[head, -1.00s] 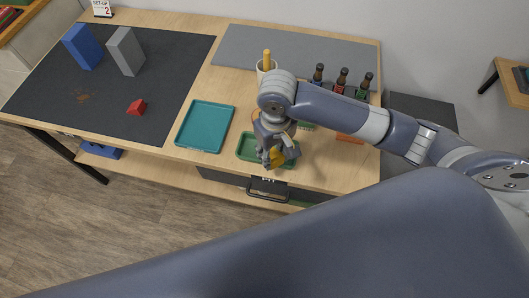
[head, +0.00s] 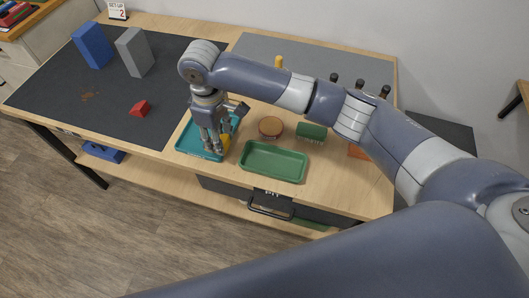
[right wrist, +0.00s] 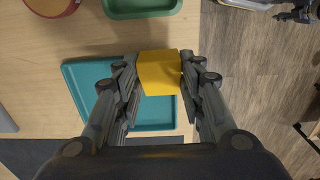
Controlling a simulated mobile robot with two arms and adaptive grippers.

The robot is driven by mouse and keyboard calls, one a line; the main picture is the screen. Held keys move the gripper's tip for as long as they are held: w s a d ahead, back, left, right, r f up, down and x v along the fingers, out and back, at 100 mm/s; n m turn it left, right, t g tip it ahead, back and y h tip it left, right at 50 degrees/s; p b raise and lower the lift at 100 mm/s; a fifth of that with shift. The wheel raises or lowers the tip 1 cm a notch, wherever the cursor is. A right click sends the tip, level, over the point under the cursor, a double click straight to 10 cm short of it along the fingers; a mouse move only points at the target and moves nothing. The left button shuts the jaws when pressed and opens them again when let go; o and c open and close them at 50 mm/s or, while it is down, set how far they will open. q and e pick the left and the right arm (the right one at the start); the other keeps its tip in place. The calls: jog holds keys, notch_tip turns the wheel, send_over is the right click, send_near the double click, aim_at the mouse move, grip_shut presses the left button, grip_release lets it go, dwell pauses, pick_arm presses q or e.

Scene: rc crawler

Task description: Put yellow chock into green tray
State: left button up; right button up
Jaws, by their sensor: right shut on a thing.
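My right gripper (head: 216,148) is shut on the yellow chock (head: 225,141). In the head view they are over the right part of the teal tray (head: 186,142). In the right wrist view the yellow chock (right wrist: 160,72) is between the fingers of the right gripper (right wrist: 160,75), with the teal tray (right wrist: 78,80) below. I cannot tell how high the chock is above it. The green tray (head: 273,163) stands empty to the right on the wooden bench; its edge also shows in the right wrist view (right wrist: 142,10). My left gripper is not in view.
A round red-brown container (head: 270,127) and a green block (head: 311,132) stand behind the green tray. A red block (head: 141,108), a blue block (head: 92,47) and a grey block (head: 135,52) are on the dark mat (head: 60,95). Bottles show behind my right arm.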

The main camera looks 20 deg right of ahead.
jog(key=s+d, duration=0.1)
jog(key=d, duration=0.2)
jog(key=s+d+p, duration=0.1)
jog(key=s+d, duration=0.1)
jog(key=d, duration=0.1)
jog(key=s+d+f+p, duration=0.1)
jog(key=s+d, duration=0.1)
jog(key=d, duration=0.2)
jog(key=shift+d, duration=0.1)
jog(key=shift+f, duration=1.75)
jog(key=shift+f, duration=0.1)
jog(key=o, duration=0.8)
jog(key=shift+o, duration=0.2)
notch_tip(320, 180, up, 12)
